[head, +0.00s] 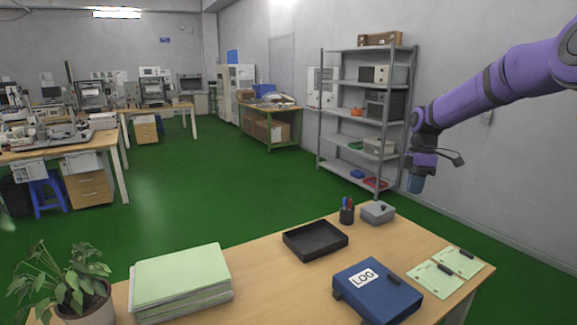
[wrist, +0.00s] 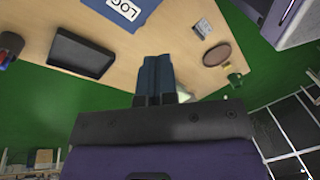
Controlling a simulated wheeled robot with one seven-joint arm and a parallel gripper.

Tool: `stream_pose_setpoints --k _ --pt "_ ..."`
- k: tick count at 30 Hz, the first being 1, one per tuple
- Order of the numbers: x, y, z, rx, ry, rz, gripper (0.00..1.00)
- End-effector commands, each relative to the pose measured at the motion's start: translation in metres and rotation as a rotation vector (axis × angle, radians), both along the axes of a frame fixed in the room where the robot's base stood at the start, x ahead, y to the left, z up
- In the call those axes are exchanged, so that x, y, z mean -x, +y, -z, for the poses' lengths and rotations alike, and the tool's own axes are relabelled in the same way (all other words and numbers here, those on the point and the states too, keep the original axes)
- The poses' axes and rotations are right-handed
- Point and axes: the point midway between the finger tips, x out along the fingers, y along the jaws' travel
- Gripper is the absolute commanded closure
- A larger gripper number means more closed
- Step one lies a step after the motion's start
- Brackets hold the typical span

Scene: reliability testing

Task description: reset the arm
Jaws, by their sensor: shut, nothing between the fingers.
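My purple arm reaches in from the right in the head view. My gripper (head: 416,183) points down in front of the wall, to the right of the metal shelf and beyond the desk's far edge. In the wrist view my gripper (wrist: 155,66) shows two blue fingers side by side, shut with nothing between them. It is apart from the desk and from everything on it. The wooden desk (head: 280,285) stands below and in front of it.
The desk bears a black tray (head: 315,240), a blue LOG binder (head: 377,292), a pen cup (head: 347,213), a grey box (head: 378,212), green papers (head: 180,280) and a potted plant (head: 75,290). A metal shelf (head: 366,115) stands behind. The green floor (head: 220,190) is open in the middle.

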Motion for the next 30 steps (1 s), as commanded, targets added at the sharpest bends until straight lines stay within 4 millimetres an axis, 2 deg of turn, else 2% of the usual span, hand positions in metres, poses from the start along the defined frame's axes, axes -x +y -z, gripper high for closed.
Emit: stream_pose_setpoints --k 1,6,15,24,30 --pt "0.012 0.006 -0.015 0.030 -0.014 0.036 1.00" --pt "0.050 0.021 -0.054 0.112 -0.062 0.183 1.00" --pt "0.126 0.040 -0.108 0.201 -0.169 0.467 1.00" --pt "0.212 0.050 -0.143 0.213 -0.286 0.772 1.00" --pt "0.270 0.052 -0.154 0.172 -0.355 0.980 1.00"
